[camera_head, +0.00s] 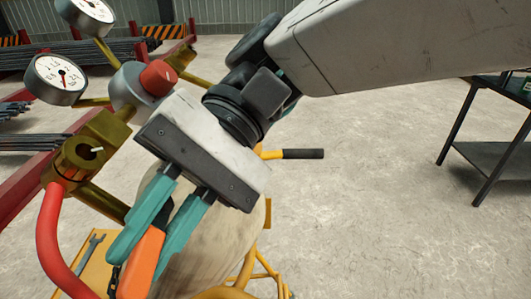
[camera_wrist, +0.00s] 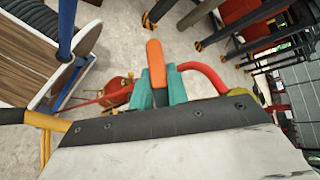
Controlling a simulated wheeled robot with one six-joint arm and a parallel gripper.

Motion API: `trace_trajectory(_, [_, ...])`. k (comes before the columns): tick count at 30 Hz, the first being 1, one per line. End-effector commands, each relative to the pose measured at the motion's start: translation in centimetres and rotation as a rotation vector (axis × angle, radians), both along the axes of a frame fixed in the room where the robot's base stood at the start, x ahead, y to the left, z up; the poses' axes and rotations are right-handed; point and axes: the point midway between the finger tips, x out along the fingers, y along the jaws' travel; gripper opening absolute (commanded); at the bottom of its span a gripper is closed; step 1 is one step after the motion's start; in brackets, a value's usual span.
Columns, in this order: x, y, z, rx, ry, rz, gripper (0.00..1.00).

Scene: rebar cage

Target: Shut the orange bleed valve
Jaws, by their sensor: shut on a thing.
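My gripper (camera_head: 140,243) is shut on an orange handle (camera_head: 138,268) with black parts, held between its teal fingers. The orange handle stands out past the fingertips in the wrist view (camera_wrist: 155,62). I cannot tell whether it is joined to the valve fittings. A brass valve fitting (camera_head: 78,162) with a round socket and a white mark is left of my gripper, with a red hose (camera_head: 50,232) below it. The fingers hide part of the handle.
Two round gauges (camera_head: 56,79) stand at the upper left. A pale cylinder (camera_head: 235,265) is under my gripper, beside a yellow frame with a black-gripped handle (camera_head: 303,154). A wrench (camera_head: 90,250) lies on a yellow tray. A dark table (camera_head: 495,150) is right; floor between is clear.

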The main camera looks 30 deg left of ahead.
Motion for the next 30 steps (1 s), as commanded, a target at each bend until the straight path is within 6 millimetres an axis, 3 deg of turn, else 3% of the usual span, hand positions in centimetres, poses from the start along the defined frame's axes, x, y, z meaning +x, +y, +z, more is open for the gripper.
trace_trajectory(17, [-0.30, -0.25, 0.16, -0.016, 0.028, -0.011, 0.00])
trace_trajectory(18, [-0.30, -0.25, 0.16, -0.016, 0.028, -0.011, 0.19])
trace_trajectory(20, [-0.29, -0.22, 0.14, -0.016, 0.027, -0.012, 0.36])
trace_trajectory(30, [0.17, -0.11, 0.24, -0.013, 0.025, -0.018, 0.38])
